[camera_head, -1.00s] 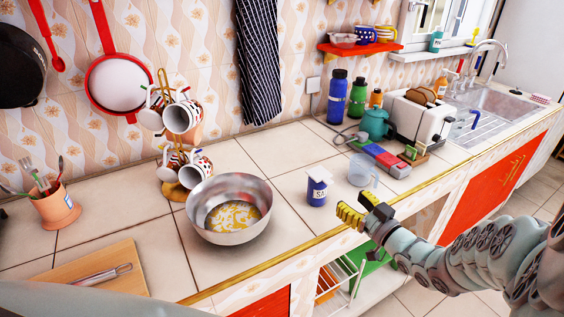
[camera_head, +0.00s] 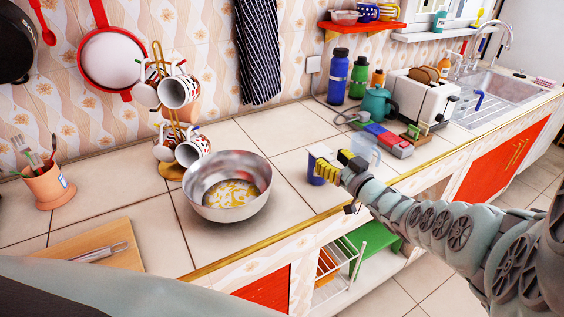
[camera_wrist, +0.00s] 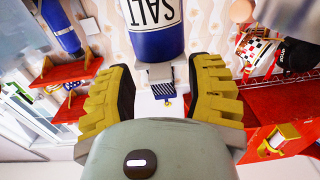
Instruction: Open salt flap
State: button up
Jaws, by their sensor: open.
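The salt container (camera_head: 313,174) stands near the counter's front edge, blue with a white label, partly hidden by my gripper in the head view. The wrist view shows its "SALT" label and blue body (camera_wrist: 158,46) upside down at the top. A small grey piece, apparently the flap (camera_wrist: 160,71), sticks out at its top end; I cannot tell how far it is raised. My gripper (camera_head: 338,164) is at the container's right side. Its yellow fingers (camera_wrist: 163,78) are spread apart and empty, either side of the grey piece in the wrist view. Contact cannot be told.
A metal bowl (camera_head: 228,197) stands left of the salt on the counter. A clear measuring cup (camera_head: 366,152) is close behind my gripper. A toaster (camera_head: 420,96), teal kettle (camera_head: 376,104) and bottles stand farther right and back. A mug rack (camera_head: 172,160) stands behind the bowl.

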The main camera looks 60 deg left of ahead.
jog(key=shift+o, duration=0.4)
jog(key=shift+s, duration=0.1)
grip_shut()
jog(key=shift+r+p, duration=0.15)
jog(key=shift+p, duration=0.15)
